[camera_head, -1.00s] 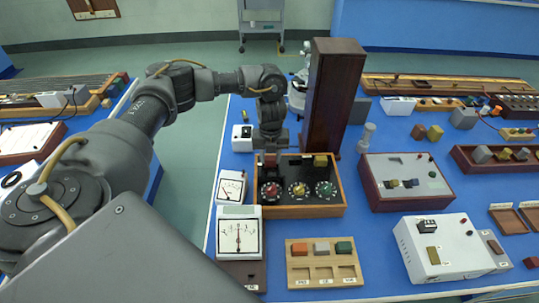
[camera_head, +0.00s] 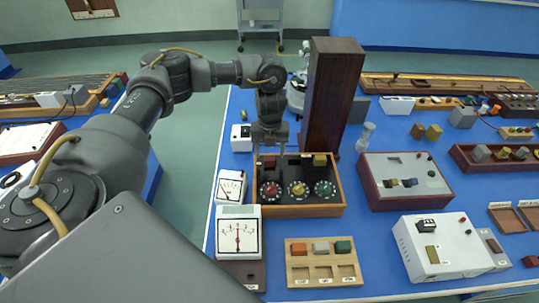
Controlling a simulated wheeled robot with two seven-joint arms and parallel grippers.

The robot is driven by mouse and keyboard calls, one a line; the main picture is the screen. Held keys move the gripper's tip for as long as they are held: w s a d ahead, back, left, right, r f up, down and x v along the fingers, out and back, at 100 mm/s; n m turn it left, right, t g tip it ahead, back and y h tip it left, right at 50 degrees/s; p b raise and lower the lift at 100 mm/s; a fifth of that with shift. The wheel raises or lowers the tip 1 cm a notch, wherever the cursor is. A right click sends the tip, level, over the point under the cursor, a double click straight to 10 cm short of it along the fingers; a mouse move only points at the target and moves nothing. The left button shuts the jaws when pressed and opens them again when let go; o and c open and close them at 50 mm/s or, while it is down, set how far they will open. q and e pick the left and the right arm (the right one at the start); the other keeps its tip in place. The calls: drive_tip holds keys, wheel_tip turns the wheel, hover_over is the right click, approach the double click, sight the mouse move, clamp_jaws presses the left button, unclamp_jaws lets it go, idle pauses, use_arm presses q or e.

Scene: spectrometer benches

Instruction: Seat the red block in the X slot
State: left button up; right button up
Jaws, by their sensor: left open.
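A dark red block (camera_head: 269,161) sits at the back left of the wooden box with three dials (camera_head: 310,211). A yellow block (camera_head: 320,160) sits at its back right. My left gripper (camera_head: 270,146) is open, pointing down just above and behind the dark red block; I cannot tell whether it touches it. A wooden rack (camera_head: 325,285) in front holds an orange-red block (camera_head: 298,249), a grey block and a green block in its back row. My right gripper is not in view.
A tall dark wooden column (camera_head: 332,95) stands close right of my left gripper. White meters (camera_head: 238,238) stand left of the dial box. A grey-topped panel (camera_head: 405,180) and a white instrument box (camera_head: 440,247) lie to the right. Blue tabletop shows between them.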

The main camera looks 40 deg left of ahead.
use_arm(q)
wheel_tip(320, 180, up, 8)
idle(0.9)
